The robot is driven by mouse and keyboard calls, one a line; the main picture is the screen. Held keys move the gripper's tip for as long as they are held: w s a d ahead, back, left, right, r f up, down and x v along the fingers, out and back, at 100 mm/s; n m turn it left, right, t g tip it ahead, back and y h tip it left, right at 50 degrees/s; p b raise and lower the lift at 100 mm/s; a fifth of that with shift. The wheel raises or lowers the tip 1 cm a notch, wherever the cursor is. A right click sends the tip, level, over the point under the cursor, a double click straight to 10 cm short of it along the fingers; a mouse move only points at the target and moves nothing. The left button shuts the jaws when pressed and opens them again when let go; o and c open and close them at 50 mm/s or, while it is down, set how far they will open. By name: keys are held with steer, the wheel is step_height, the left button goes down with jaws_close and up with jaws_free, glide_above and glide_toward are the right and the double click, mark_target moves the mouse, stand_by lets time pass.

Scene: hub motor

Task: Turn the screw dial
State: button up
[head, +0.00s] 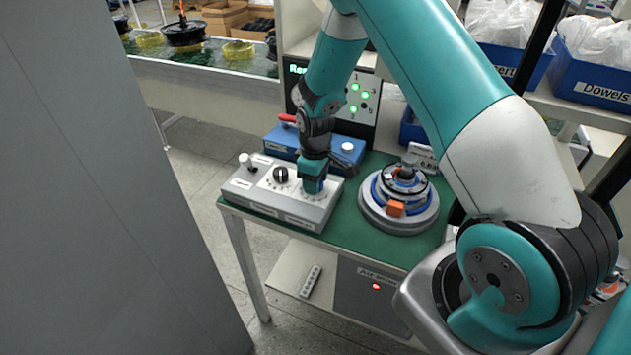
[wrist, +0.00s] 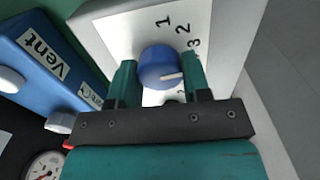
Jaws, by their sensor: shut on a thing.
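The screw dial is a round blue knob (wrist: 159,68) with a white pointer line, on a white plate (wrist: 112,28) marked 1, 2, 3 and a partly hidden further number. In the wrist view the pointer points right, just below the 3. My gripper (wrist: 156,78) has one teal finger on each side of the knob and is shut on it. In the head view my gripper (head: 313,186) reaches down onto the right part of the grey control box (head: 290,218) and hides the blue knob there.
A black dial (head: 281,174) and a white knob (head: 245,160) stand left of my gripper. Behind is a blue box (head: 285,137) with a red lever (head: 287,117). A round motor assembly (head: 398,222) sits close to the right on the green table.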

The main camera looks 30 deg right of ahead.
steer(key=shift+m+b, duration=0.55)
steer(key=shift+m, duration=1.55)
steer(key=o, duration=0.9)
steer(key=shift+r, duration=0.1)
step_height(320, 180, up, 17)
steer(key=b, duration=0.2)
steer(key=shift+r+b, duration=0.15)
steer(key=shift+b, duration=0.25)
